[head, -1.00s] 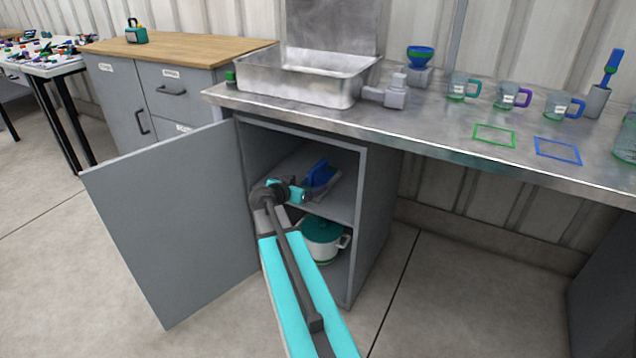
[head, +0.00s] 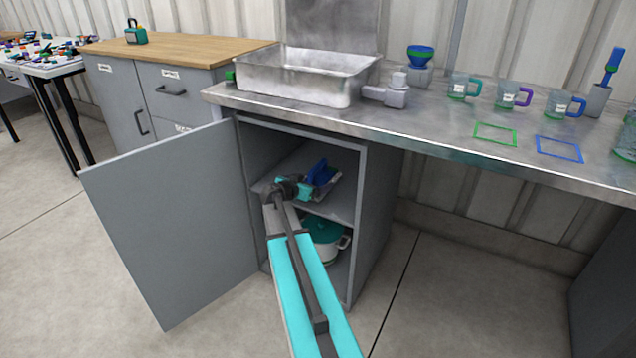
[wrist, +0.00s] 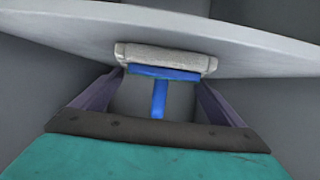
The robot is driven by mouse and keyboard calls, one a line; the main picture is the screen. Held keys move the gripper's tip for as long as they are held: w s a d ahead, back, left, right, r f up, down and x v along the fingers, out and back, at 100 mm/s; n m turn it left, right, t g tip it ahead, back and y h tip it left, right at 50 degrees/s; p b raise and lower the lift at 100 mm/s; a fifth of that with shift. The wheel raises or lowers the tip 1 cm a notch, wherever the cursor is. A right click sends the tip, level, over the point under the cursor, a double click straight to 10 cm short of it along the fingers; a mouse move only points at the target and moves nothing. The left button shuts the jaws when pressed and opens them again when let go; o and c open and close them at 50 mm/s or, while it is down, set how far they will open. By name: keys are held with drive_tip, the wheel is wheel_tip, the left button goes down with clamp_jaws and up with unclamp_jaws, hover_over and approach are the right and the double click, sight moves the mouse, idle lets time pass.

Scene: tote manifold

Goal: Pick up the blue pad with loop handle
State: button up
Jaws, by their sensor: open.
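The blue pad with loop handle (head: 321,172) is on the upper shelf inside the open cabinet, over something grey. In the wrist view its blue part (wrist: 160,95) shows as a bar and stem against a pale block (wrist: 165,57). My gripper (head: 303,187) reaches into the cabinet, close to the pad's left side in the head view. In the wrist view my gripper (wrist: 161,82) is open. Its two fingers lie on either side of the blue part, with gaps; I see no grip. The fingertips are partly hidden in the head view.
The cabinet door (head: 165,225) stands open at the left. The shelf (head: 335,208) has a pot with a green lid (head: 322,235) below it. The steel counter (head: 420,125) above carries a sink, mugs and green and blue outlines.

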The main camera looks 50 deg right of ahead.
sight(315, 180)
drive_tip(key=shift+b+x, duration=0.3)
drive_tip(key=shift+x, duration=1.5)
drive_tip(key=c, duration=1.4)
drive_tip(key=shift+o, duration=0.2)
drive_tip(key=shift+a+r, duration=0.1)
drive_tip(key=shift+r, duration=0.05)
drive_tip(key=shift+a+r+p, duration=0.15)
drive_tip(key=shift+r+p, duration=0.25)
drive_tip(key=shift+r, duration=0.1)
wheel_tip(315, 180, up, 6)
drive_tip(key=shift+r+p, duration=0.1)
drive_tip(key=shift+p, duration=0.85)
drive_tip(key=s+a, duration=0.2)
drive_tip(key=a, duration=0.7)
drive_tip(key=s+a+p, duration=0.1)
drive_tip(key=s+a, duration=0.1)
drive_tip(key=a, duration=0.8)
drive_tip(key=shift+s+f, duration=0.25)
drive_tip(key=shift+s, duration=0.15)
